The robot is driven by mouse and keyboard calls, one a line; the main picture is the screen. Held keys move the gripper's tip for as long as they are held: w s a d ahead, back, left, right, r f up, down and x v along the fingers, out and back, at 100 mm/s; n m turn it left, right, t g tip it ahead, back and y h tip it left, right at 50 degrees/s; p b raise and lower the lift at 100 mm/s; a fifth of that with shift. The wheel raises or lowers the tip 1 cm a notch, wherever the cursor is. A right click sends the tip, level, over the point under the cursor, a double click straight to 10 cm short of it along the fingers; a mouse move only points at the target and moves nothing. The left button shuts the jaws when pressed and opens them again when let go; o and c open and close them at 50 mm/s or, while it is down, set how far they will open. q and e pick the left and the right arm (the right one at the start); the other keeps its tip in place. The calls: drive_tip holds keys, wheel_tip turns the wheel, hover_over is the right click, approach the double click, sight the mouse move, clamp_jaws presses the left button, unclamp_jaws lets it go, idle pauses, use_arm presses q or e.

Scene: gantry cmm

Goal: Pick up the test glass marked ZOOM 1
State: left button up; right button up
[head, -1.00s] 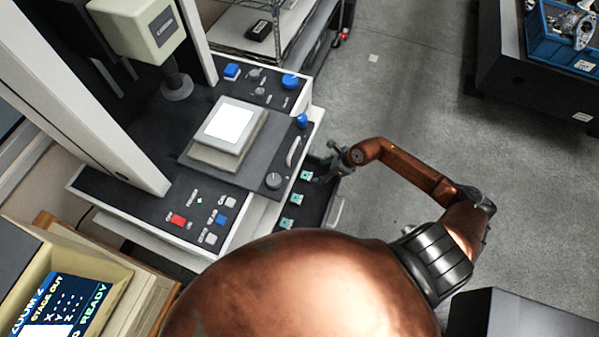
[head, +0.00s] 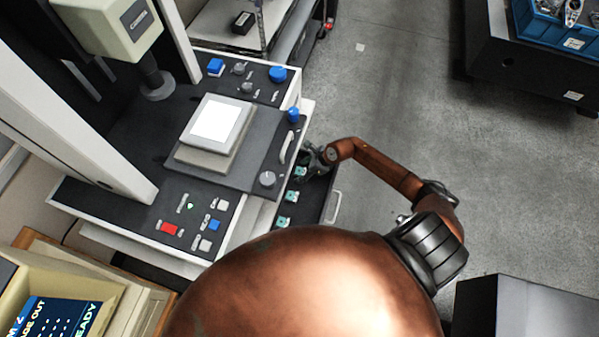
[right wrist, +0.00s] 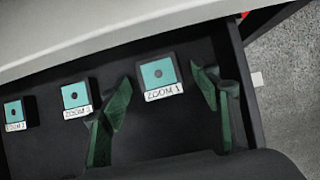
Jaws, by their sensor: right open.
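The test glass marked ZOOM 1 (right wrist: 158,72) is a teal square with a dark centre dot and a white label, in a dark drawer (head: 317,195). It also shows at the far end of the row in the head view (head: 300,171), partly beside my gripper. My right gripper (right wrist: 165,95) is open, with one green finger on each side of ZOOM 1 in the right wrist view. The fingers appear apart from the glass; their height above it is hard to tell. My left gripper is not in view.
The measuring machine (head: 235,180) overhangs the drawer's left side. The drawer handle (head: 335,207) is on the right, with clear floor beyond.

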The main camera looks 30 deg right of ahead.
drive_tip(key=c, duration=1.3)
drive_tip(key=shift+r, duration=0.15)
